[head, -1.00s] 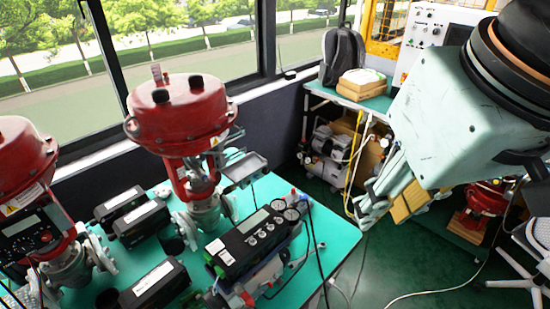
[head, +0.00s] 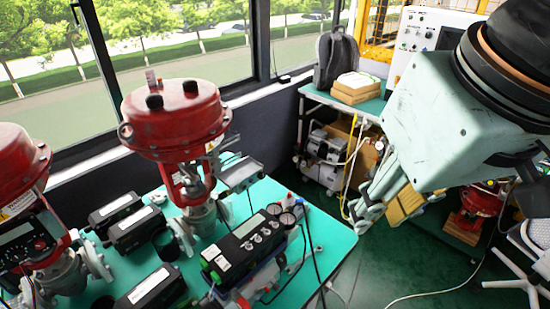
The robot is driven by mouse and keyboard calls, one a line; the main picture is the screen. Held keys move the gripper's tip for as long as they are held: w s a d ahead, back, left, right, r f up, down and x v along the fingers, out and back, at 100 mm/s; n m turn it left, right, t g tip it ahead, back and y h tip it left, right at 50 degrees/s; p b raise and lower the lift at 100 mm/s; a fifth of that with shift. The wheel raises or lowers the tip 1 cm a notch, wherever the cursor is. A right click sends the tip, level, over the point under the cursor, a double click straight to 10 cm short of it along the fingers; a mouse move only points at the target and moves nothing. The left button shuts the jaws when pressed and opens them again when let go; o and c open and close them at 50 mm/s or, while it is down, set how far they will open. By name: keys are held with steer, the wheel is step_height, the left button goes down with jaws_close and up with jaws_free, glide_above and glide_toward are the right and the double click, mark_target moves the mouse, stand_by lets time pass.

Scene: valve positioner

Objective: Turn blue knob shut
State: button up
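A black valve positioner (head: 243,243) with a small display, a row of round buttons and round gauges lies on the green table (head: 335,240). It sits in front of a red-topped valve actuator (head: 175,118).
A second red actuator (head: 18,165) stands at the left edge. Several black boxes, one of them in front (head: 150,290), lie on the table. Dark cables hang over its right edge. Behind, a shelf carries a backpack (head: 335,60) and boxes.

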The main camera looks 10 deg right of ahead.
steer(key=shift+o, duration=1.1)
steer(key=shift+w, duration=0.1)
